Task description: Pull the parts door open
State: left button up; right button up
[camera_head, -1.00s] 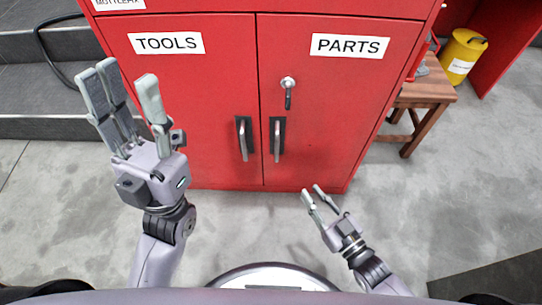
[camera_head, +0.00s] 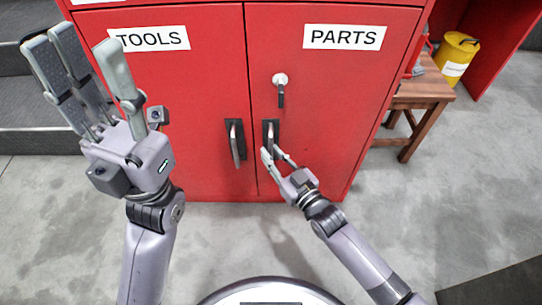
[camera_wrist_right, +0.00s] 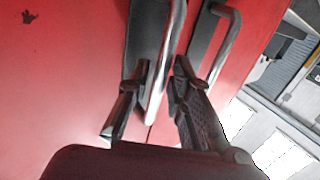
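The red PARTS door (camera_head: 335,100) is the right door of the cabinet and looks closed. Its dark-backed metal handle (camera_head: 271,133) is near the centre seam. My right gripper (camera_head: 272,152) is at the handle's lower end. In the right wrist view, the bar of the PARTS handle (camera_wrist_right: 177,28) runs down between its two spread fingers (camera_wrist_right: 162,72), with gaps still showing. A key or latch with a round silver head (camera_head: 280,80) is on the PARTS door above the handle. My left gripper (camera_head: 85,52) is open and empty, raised in front of the TOOLS door.
The TOOLS door (camera_head: 195,90) has its own handle (camera_head: 235,142) close beside; its bar also shows in the right wrist view (camera_wrist_right: 226,50). A wooden stool (camera_head: 425,90) and a yellow canister (camera_head: 456,58) stand right of the cabinet. Grey floor is clear in front.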

jog(key=shift+w+a, duration=0.35)
jog(key=shift+w, duration=0.15)
jog(key=shift+c, duration=0.6)
grip_shut()
